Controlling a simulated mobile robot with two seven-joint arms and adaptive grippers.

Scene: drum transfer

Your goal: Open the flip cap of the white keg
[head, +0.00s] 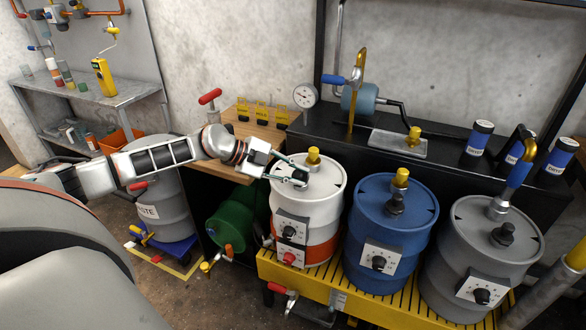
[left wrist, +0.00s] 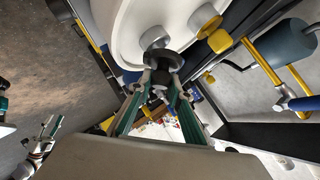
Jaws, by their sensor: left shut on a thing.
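The white keg (head: 326,188) stands upright at the left end of the yellow rack, with an orange-red lower band. A yellow plug (head: 313,156) sits on its top near the back. My left gripper (head: 297,178) reaches in from the left over the keg's lid. Its green-edged fingers are shut on the dark flip cap (left wrist: 160,66) at the front of the lid, which shows between the fingertips in the left wrist view. The head view mostly hides this cap behind the fingers. The cap's exact angle cannot be told.
A blue drum (head: 388,235) and a grey drum (head: 470,250) stand to the right on the yellow rack (head: 343,303). Behind is a black bench with pipes and a gauge (head: 305,95). A green tank (head: 229,226) lies at lower left, near a grey waste drum (head: 165,200).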

